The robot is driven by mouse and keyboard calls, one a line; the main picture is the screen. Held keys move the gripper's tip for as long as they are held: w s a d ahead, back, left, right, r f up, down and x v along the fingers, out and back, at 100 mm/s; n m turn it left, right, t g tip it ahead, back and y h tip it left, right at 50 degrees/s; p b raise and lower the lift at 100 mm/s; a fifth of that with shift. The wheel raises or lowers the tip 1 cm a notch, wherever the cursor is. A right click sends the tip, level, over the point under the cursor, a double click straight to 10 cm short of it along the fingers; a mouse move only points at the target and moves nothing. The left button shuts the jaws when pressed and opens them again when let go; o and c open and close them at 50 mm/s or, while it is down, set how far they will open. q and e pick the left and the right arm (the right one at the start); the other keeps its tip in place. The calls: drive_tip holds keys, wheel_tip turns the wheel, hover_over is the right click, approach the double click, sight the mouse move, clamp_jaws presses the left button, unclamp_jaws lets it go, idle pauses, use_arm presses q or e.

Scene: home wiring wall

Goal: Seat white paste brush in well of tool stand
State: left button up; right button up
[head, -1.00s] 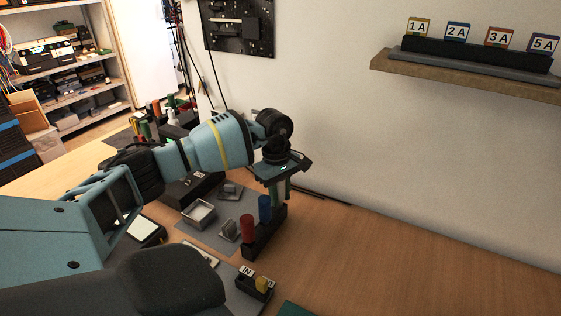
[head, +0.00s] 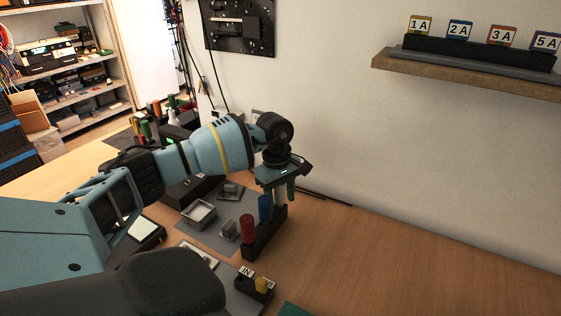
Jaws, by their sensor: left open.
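The tool stand (head: 262,246) is a long black block on the bench, with a red handle (head: 247,229) and a blue handle (head: 265,208) upright in its near part. My left gripper (head: 283,188) points down over the stand's far end, fingers open. A pale upright piece, probably the white paste brush (head: 281,198), shows between and below the fingers. Its lower end is at the stand's far end; I cannot tell how deep it sits. A green piece (head: 291,188) shows beside it. The gripper partly hides both. My right gripper is not in view.
A grey mat with a small tray (head: 199,213) lies left of the stand. A small holder with a yellow piece (head: 261,284) stands in front. A wall shelf (head: 470,76) holds labelled blocks. The bench to the right is clear.

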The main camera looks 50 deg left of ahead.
use_arm(q)
drive_tip(key=r, duration=0.6)
drive_tip(key=shift+a+r, duration=0.15)
drive_tip(key=shift+a, duration=0.25)
drive_tip(key=shift+a+r, duration=0.1)
drive_tip(key=shift+r, duration=0.6)
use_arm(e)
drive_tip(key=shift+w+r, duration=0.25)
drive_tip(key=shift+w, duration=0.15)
